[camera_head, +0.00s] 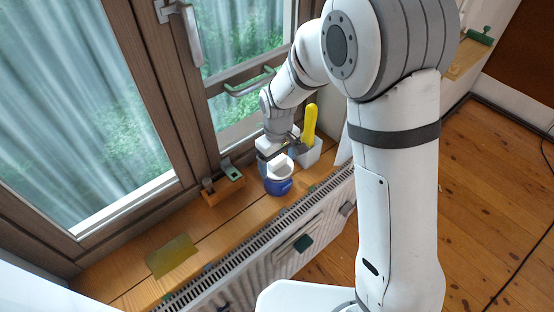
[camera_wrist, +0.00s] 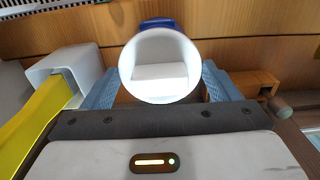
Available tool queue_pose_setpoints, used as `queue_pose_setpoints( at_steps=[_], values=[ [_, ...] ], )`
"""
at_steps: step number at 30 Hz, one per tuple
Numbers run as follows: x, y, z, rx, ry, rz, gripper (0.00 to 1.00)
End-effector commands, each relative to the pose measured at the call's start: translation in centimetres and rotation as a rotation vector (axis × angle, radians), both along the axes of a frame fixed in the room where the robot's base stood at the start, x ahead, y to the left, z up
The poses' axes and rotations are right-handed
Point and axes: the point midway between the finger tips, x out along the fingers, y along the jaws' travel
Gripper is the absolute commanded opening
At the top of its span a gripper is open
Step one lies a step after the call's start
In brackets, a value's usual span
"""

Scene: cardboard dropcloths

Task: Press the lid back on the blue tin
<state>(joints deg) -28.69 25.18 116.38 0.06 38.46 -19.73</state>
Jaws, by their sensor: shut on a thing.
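The blue tin (camera_head: 279,186) stands on the wooden sill in the head view. Only a strip of the tin (camera_wrist: 157,22) shows in the wrist view, behind the lid. The lid (camera_head: 281,166) is white and round, with a raised rim and a block-like piece inside. In the wrist view the lid (camera_wrist: 160,88) sits between my blue fingers and hides most of the tin. My gripper (camera_head: 276,153) is shut on the lid, right over the tin. I cannot tell whether the lid touches the tin's rim or is seated.
A white container (camera_head: 308,154) with a yellow-handled tool (camera_head: 310,122) stands close to the right of the tin. A wooden block (camera_head: 223,188) with green parts lies to the left. The window frame is behind; the radiator (camera_head: 292,226) is below the front edge. A yellowish sheet (camera_head: 172,257) lies further left.

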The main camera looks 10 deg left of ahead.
Motion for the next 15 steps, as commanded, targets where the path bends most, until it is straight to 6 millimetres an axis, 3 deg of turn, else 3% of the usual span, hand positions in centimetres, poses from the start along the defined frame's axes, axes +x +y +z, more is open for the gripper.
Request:
queue_pose_setpoints(
  at_steps=[6, 7, 13, 15],
  values=[
    [0.0, 0.03, 0.03, 0.0, 0.0, 0.0, 0.61],
    [0.0, 0.03, 0.03, 0.0, 0.0, 0.0, 0.83],
    [-0.01, 0.03, 0.02, 0.0, 0.0, 0.001, 0.99],
    [-0.01, 0.03, 0.02, 0.0, 0.0, 0.001, 1.0]
  ],
)
